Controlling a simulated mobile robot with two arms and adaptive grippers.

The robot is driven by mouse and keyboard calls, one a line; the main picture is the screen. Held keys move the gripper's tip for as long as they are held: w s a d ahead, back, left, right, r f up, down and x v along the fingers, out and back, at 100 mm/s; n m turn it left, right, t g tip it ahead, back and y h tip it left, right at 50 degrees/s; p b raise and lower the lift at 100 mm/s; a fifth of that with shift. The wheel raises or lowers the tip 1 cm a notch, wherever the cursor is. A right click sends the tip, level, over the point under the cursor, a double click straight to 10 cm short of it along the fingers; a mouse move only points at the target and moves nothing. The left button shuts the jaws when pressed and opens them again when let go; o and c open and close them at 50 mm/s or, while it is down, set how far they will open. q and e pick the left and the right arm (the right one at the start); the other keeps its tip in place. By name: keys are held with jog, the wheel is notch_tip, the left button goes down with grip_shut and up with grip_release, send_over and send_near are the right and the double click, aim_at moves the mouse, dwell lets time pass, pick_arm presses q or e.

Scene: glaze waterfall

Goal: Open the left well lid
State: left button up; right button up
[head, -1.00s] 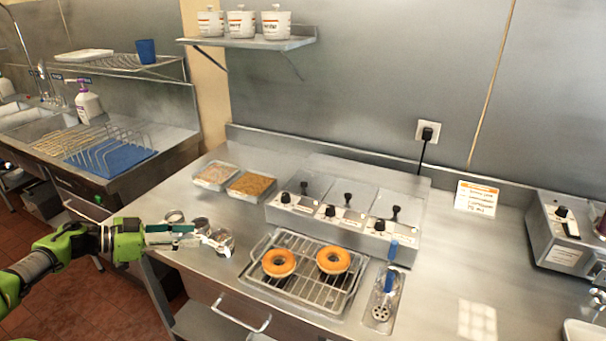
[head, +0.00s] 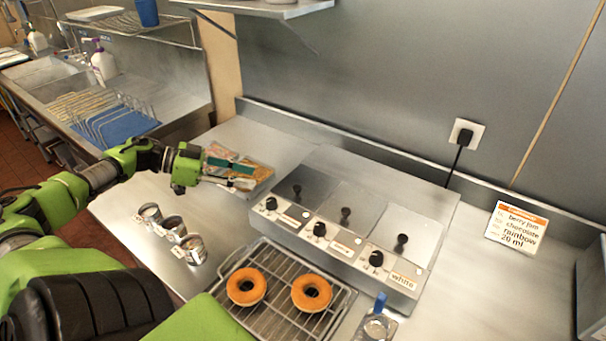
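The glaze warmer (head: 325,230) is a steel box on the counter with three flat lids in a row, all lying closed. The left well lid (head: 318,184) has a black knob (head: 297,191) standing up from it. The middle lid (head: 362,207) and the right lid (head: 415,232) have the same kind of knob. My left gripper (head: 253,177) is open and empty, to the left of the warmer and apart from the left lid, its fingers pointing right. It partly hides the topping trays behind it. My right gripper is not in view.
Topping trays (head: 262,172) sit left of the warmer. Three small metal cups (head: 172,228) stand on the counter's left front. Two donuts (head: 246,287) rest on a wire rack (head: 268,258) in front of the warmer.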

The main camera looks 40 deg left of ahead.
aim_at(296, 187)
pick_arm(q)
jog(key=x, duration=0.1)
jog(key=b+x, duration=0.1)
jog(key=x, duration=0.2)
jog(key=shift+s+d+b, duration=0.15)
jog(key=shift+d+b, duration=0.15)
jog(key=shift+d, duration=0.15)
jog(key=b+x, duration=0.2)
jog(key=x, duration=0.4)
jog(key=shift+a, duration=0.1)
jog(key=shift+w+d+f, duration=0.25)
jog(key=shift+w+d, duration=0.1)
jog(key=shift+w, duration=0.2)
jog(key=shift+w+d+f, duration=0.2)
jog(key=shift+w+d, duration=0.15)
jog(key=shift+w, duration=0.05)
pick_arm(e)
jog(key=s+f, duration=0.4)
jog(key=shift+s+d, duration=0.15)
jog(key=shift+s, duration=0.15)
pick_arm(q)
grip_shut()
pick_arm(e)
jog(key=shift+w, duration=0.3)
